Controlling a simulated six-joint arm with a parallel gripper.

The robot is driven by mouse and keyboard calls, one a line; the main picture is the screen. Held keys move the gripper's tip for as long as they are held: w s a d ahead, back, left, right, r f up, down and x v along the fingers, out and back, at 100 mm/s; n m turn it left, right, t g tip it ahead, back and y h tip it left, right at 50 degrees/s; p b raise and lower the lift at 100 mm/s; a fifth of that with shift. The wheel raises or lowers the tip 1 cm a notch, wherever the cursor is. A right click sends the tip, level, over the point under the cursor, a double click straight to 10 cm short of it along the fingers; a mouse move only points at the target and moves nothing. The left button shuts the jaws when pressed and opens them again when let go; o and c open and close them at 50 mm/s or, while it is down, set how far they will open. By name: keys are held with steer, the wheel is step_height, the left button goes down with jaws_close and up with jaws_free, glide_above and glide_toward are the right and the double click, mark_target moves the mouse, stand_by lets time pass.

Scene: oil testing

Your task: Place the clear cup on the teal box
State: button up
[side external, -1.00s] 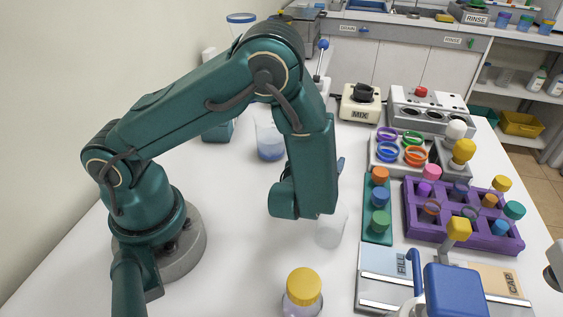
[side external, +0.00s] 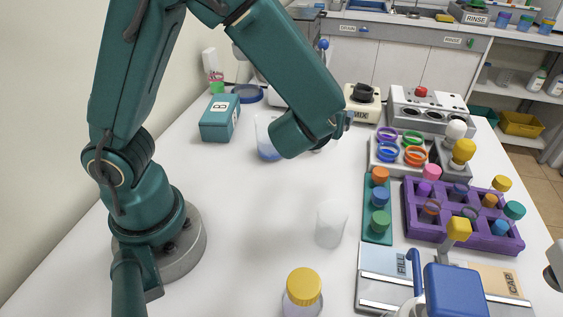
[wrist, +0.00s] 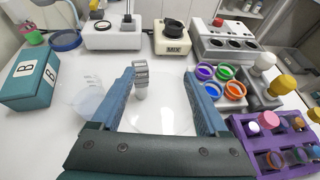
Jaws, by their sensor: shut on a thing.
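The teal box (side external: 221,120), marked B, sits on the table at the back left. It also shows at the left of the wrist view (wrist: 30,82). My gripper (side external: 340,128) is raised above the table, to the right of the box and apart from it. In the wrist view its blue fingers (wrist: 160,85) are shut around a clear, whitish round thing (wrist: 160,112), which looks like the clear cup. In the side view the gripper mostly hides it. A similar frosted cup (side external: 331,224) stands upright on the table below.
A beaker with blue liquid (side external: 266,140) stands between box and gripper. A blue ring-shaped dish (side external: 247,94) lies behind the box. The MIX device (side external: 361,105), ring tray (side external: 384,168) and purple rack (side external: 425,230) are right. A yellow-capped jar (side external: 303,290) stands in front.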

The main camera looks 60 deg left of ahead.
steer(key=a+r+n+g+y, duration=0.35)
steer(key=a+n+g, duration=0.2)
steer(key=a, duration=0.55)
steer(key=n+g, duration=0.9)
steer(key=g, duration=0.2)
glide_above(213, 103)
step_height(213, 103, down, 4)
steer(key=shift+s+d+r+t+y, duration=0.15)
steer(key=shift+t+y, duration=0.1)
steer(key=shift+y, duration=0.2)
steer(key=shift+n, duration=0.25)
steer(key=shift+f, duration=2.35)
steer(key=o, duration=1.3)
steer(key=shift+f, duration=0.1)
steer(key=shift+c, duration=0.2)
